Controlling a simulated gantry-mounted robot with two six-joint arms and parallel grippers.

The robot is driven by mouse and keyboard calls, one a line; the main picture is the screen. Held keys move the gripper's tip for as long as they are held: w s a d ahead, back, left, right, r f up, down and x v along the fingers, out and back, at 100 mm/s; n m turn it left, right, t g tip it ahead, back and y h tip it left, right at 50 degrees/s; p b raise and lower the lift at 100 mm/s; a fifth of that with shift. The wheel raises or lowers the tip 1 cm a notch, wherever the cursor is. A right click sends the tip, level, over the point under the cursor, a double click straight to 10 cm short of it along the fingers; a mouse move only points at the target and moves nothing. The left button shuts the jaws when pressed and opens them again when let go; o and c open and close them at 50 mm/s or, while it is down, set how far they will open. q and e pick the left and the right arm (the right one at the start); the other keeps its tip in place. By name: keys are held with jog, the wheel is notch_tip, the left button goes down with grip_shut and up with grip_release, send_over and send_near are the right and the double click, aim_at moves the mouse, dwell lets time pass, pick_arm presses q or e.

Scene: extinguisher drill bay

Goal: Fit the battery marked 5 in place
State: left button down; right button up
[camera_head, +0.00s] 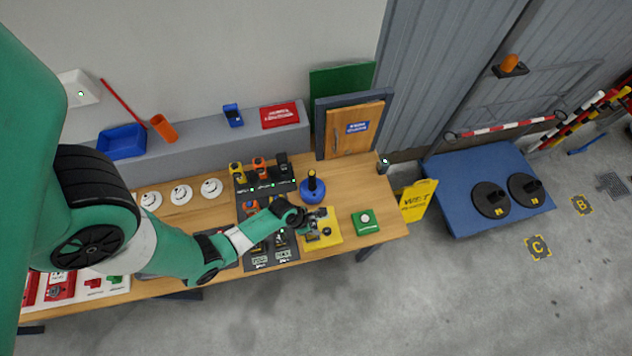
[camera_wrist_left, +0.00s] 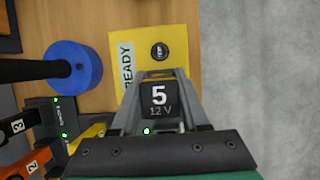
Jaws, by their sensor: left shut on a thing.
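My left gripper (camera_head: 318,220) is over the yellow board (camera_head: 331,241) on the workbench. In the left wrist view its fingers (camera_wrist_left: 158,88) are shut on a dark battery marked 5 and 12 V (camera_wrist_left: 158,101). The battery's marked face looks up at the camera; the fingers flank it. The yellow board, also in the left wrist view (camera_wrist_left: 183,45), bears the word READY and a round dark button (camera_wrist_left: 160,51). The battery's underside is hidden, so I cannot tell whether it touches the board. My right gripper is not in view.
A blue round base with a black handle (camera_head: 312,191) stands just behind the gripper. A dark rack (camera_head: 262,190) holds yellow, orange and black batteries. A green block (camera_head: 365,222) sits right of the board. Bare wood (camera_head: 383,210) is free at the right end.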

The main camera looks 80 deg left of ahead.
pick_arm(q)
jog(key=shift+f+b, duration=1.55)
jog(key=shift+f, duration=0.45)
jog(key=shift+r+p, duration=0.1)
jog(key=shift+p, duration=0.4)
jog(key=shift+f+b, duration=0.65)
jog(key=shift+f, duration=0.25)
dwell(0.6)
jog(key=shift+r, duration=0.1)
jog(key=shift+r+p, duration=1.35)
jog(key=shift+p, duration=0.15)
jog(key=shift+r+p, duration=0.65)
jog(key=shift+r, duration=0.5)
jog(key=shift+f, duration=0.15)
